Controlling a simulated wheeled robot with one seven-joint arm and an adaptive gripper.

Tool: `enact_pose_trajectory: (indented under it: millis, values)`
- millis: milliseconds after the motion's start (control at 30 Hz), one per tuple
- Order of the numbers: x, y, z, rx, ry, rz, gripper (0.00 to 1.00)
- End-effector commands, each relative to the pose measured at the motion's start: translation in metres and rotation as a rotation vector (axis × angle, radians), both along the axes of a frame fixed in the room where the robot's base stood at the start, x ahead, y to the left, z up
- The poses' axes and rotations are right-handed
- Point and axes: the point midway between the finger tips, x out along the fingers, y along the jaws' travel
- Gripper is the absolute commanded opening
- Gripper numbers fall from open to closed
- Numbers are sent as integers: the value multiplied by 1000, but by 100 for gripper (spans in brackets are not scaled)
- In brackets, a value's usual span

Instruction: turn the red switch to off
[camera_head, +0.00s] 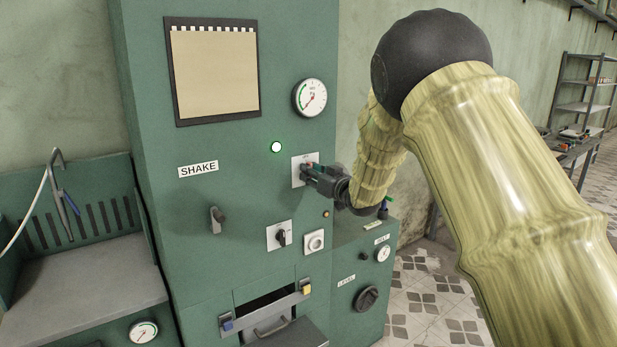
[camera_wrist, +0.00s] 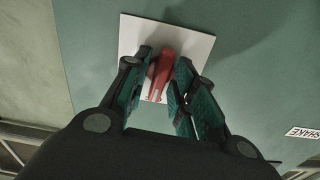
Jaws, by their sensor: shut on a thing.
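The red switch (camera_wrist: 164,70) shows in the wrist view as a red lever on a white square plate (camera_wrist: 188,45). Its lever lies between the two fingers of my gripper (camera_wrist: 160,95), which is shut on it. In the head view my gripper (camera_head: 312,172) reaches the white plate (camera_head: 297,162) on the green cabinet's front, below the upper gauge. There my gripper hides most of the switch. I cannot read any on or off marking on the plate.
A lit lamp (camera_head: 276,147) and a SHAKE label (camera_head: 198,169) are left of my gripper. Below are a black rotary switch (camera_head: 282,237), a white button (camera_head: 314,241) and a grey lever (camera_head: 218,217). A gauge (camera_head: 310,97) sits above. A lower green box (camera_head: 362,262) stands at right.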

Motion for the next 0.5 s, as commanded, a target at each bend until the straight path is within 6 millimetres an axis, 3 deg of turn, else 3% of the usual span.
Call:
enact_pose_trajectory:
  millis: [67, 100, 500]
  values:
    - [0, 0, -2, -24, -18, 0, 3]
    - [0, 0, 0, -21, -15, -1, 34]
    - [-3, -3, 0, -19, -13, -1, 34]
